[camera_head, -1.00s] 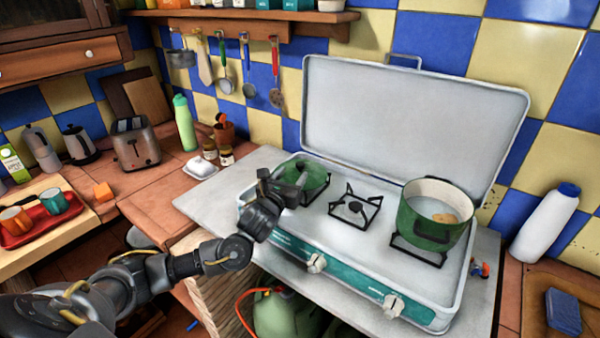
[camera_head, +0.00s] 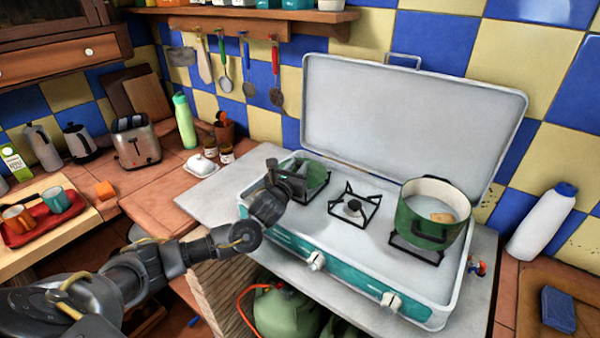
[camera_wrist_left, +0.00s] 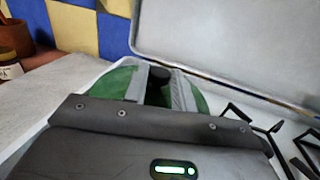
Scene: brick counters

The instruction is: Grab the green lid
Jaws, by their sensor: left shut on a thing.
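The green lid (camera_head: 317,173) lies at the left burner of the camping stove (camera_head: 268,233), partly hidden by my gripper. In the left wrist view the lid (camera_wrist_left: 115,82) shows on both sides of my fingers, with its dark knob (camera_wrist_left: 158,74) between them. My left gripper (camera_head: 297,170) is over the lid and shut on it at the knob. In the left wrist view my left gripper (camera_wrist_left: 160,92) has one finger on each side of the knob. I cannot tell whether the lid is clear of the burner. My right gripper is not in view.
A green pot (camera_head: 433,222) with food inside stands on the right burner. The middle burner (camera_head: 354,206) is empty. The stove's raised cover (camera_head: 410,120) stands behind the burners. A white bottle (camera_head: 543,225) stands right of the stove. Left counter holds a toaster (camera_head: 136,142).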

